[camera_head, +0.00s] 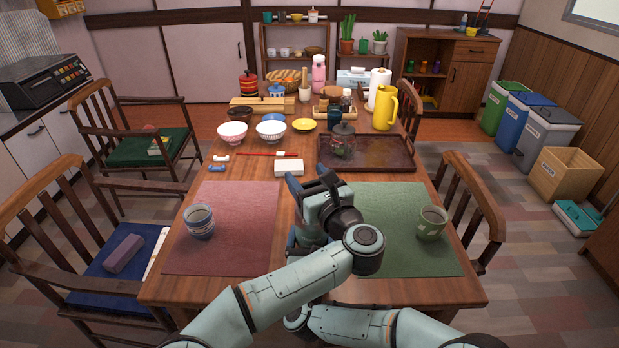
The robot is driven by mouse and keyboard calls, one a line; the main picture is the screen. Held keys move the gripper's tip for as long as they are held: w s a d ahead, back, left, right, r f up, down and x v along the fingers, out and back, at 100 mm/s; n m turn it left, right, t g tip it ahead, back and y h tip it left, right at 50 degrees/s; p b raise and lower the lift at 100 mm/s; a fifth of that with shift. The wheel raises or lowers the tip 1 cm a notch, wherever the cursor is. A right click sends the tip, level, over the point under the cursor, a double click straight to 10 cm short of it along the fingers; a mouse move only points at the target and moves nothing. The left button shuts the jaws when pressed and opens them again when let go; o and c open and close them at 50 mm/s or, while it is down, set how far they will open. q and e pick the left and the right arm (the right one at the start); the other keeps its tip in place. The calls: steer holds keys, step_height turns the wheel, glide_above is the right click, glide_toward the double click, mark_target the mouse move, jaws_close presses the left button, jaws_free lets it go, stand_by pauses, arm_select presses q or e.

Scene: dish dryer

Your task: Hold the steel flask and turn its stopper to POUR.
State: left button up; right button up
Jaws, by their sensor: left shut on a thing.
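My left gripper (311,187) is over the middle of the table, between the two mats. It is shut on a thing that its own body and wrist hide. I cannot make out the steel flask or its stopper anywhere in view. My right arm comes in from the bottom right and bends up behind the left arm. My right gripper is mostly covered there, and its jaws cannot be read.
A blue-grey cup (200,222) stands on the red mat (240,205), and a green cup (432,223) on the green mat (390,255). A white box (289,168) lies just beyond the left gripper. A brown tray (392,153) bears a glass pot (342,139). A yellow jug (385,108) stands behind.

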arm_select(q)
steer(key=shift+a+y, duration=0.1)
steer(key=shift+y, duration=0.2)
arm_select(e)
steer(key=shift+r, duration=0.1)
arm_select(q)
steer(key=o, duration=1)
step_height(320, 180, up, 10)
stand_by(0.5)
arm_select(e)
steer(key=o, duration=1.6)
